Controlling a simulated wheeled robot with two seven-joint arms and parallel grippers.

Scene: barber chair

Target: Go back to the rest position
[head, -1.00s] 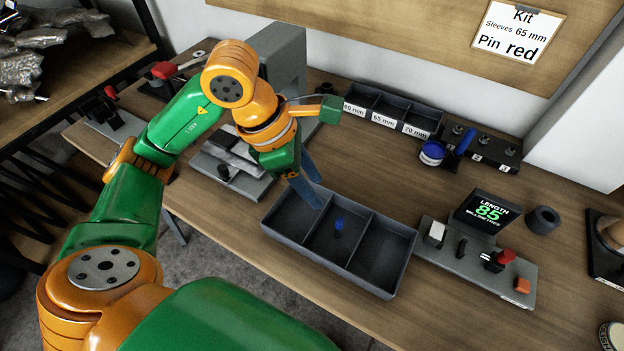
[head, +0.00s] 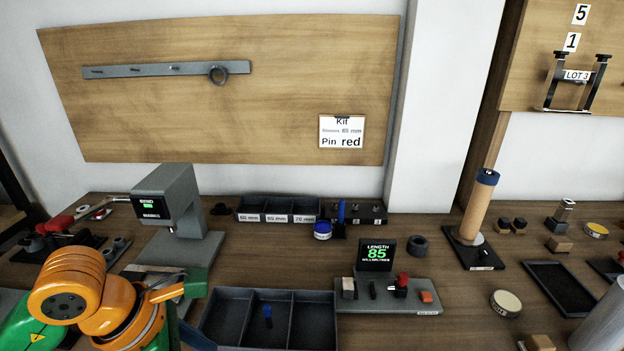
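My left arm comes in from the lower left. Its gripper (head: 190,335) is at the bottom edge, left of the dark three-compartment tray (head: 237,293), with the grey-blue fingers partly cut off by the frame. I cannot tell whether it is open or shut, and no held object shows. A small blue-topped pin (head: 267,312) stands in the tray's middle compartment. My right gripper is not in view.
A grey press (head: 172,200) stands behind my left arm. The length gauge (head: 376,255) reads 85. Behind are labelled sleeve bins (head: 278,217) and a blue-lidded pot (head: 322,230). A tall blue-topped cylinder (head: 476,205) stands right. The kit card (head: 341,132) hangs on the board.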

